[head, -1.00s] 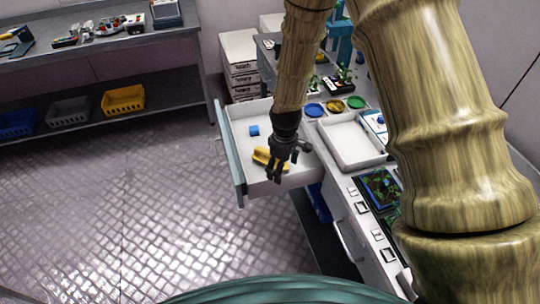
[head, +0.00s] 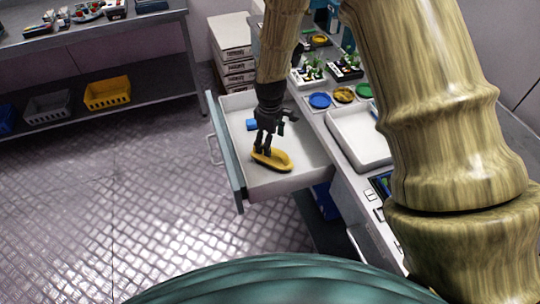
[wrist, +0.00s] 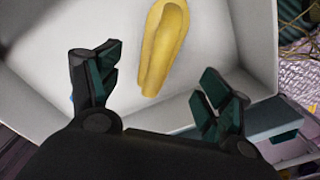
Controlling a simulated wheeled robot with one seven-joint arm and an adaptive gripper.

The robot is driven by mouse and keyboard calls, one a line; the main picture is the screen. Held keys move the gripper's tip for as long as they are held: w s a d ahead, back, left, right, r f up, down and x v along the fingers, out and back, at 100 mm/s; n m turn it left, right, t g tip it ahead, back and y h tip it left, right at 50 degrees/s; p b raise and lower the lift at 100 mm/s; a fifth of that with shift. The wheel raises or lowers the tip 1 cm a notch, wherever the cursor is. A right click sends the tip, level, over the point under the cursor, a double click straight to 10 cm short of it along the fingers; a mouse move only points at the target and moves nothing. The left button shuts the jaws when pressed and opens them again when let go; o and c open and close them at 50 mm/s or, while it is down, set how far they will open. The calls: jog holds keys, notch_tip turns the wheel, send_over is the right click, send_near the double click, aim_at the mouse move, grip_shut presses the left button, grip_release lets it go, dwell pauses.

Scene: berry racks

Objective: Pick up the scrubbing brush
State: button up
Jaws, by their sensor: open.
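The scrubbing brush looks like a long yellow object (head: 275,161) lying in the open white drawer (head: 290,185); its bristles cannot be made out. It also shows in the wrist view (wrist: 163,45), lying on the drawer floor ahead of and between the fingers. My gripper (head: 264,150) is open and empty, pointing down into the drawer above the brush's left end. In the wrist view its two dark fingers (wrist: 155,90) stand apart on either side of the brush's near end. I cannot tell how much height lies between fingertips and brush.
A small blue block (head: 251,125) lies in the drawer behind the gripper. The drawer's teal front (head: 226,155) and side walls surround the space. A white tray (head: 361,140) and small coloured dishes (head: 344,95) sit on the counter at right. Open floor lies to the left.

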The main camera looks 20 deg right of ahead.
notch_tip(320, 180, down, 4)
jog(key=shift+w+d+r+p, duration=0.1)
jog(key=shift+r+p, duration=0.05)
jog(key=shift+p, duration=0.15)
jog(key=shift+f+p, duration=1.05)
jog(key=shift+f, duration=1.7)
jog(key=c, duration=1.3)
jog(key=shift+o, duration=0.2)
jog(key=shift+r, duration=0.15)
jog(key=shift+r+b, duration=1.3)
jog(key=shift+r, duration=3.55)
